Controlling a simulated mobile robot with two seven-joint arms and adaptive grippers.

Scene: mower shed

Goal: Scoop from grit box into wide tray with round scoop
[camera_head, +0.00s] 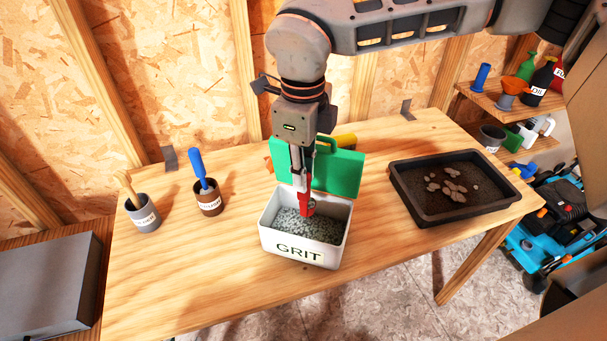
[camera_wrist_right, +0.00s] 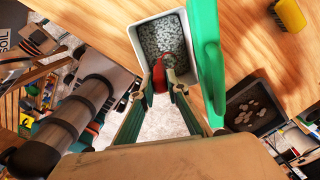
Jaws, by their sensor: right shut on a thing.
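The white grit box (camera_head: 272,236) stands at the middle of the wooden table and holds grey speckled grit (camera_head: 300,229). My right gripper (camera_head: 302,186) points down over the box, shut on a red scoop (camera_head: 307,207). The scoop's lower end is at the grit; I cannot tell how deep it sits or what it holds. The box (camera_wrist_right: 140,52) and red scoop (camera_wrist_right: 160,76) also show in the right wrist view. The wide dark tray (camera_head: 414,212) lies to the right with several brown lumps in its middle. My left gripper is out of view.
A green panel (camera_head: 345,172) stands upright just behind the box, with a yellow item (camera_head: 346,140) behind it. Two labelled cups, grey (camera_head: 143,217) and brown (camera_head: 208,203), hold handled tools at left. Bare tabletop separates box and tray.

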